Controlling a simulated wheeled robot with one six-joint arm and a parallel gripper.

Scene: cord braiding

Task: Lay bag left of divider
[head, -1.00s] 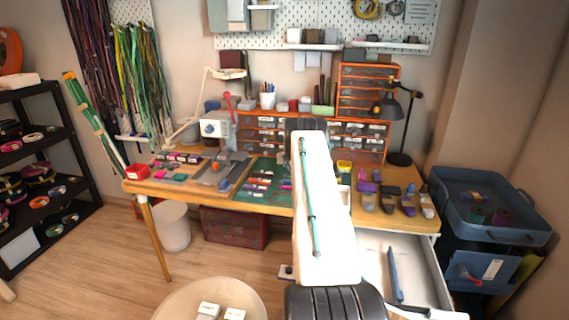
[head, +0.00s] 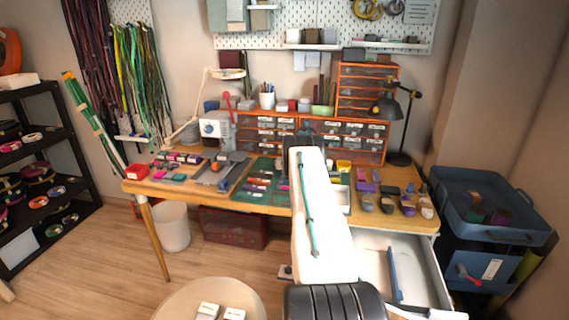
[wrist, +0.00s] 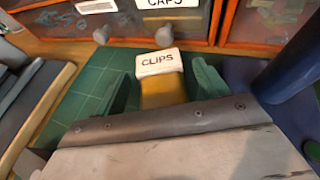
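A yellow bag (wrist: 162,95) with a white label reading CLIPS stands on the green mat (wrist: 91,80) in the wrist view. My gripper (wrist: 164,82) has its two green fingers on either side of it. A narrow gap shows at the right finger, so the gripper looks open around the bag. In the head view my arm hides the gripper's fingers and this bag. The blue divider (head: 394,275) runs lengthwise in the open white drawer (head: 416,262) at the table's right front. My arm covers part of the drawer's left side; the visible floor is bare.
Orange-framed drawer units (head: 262,133) stand along the table's back, close ahead of my gripper. A dark blue post (wrist: 292,58) rises near the right finger in the wrist view. Purple and grey items (head: 388,201) lie right of my arm. A black lamp (head: 397,115) stands at back right.

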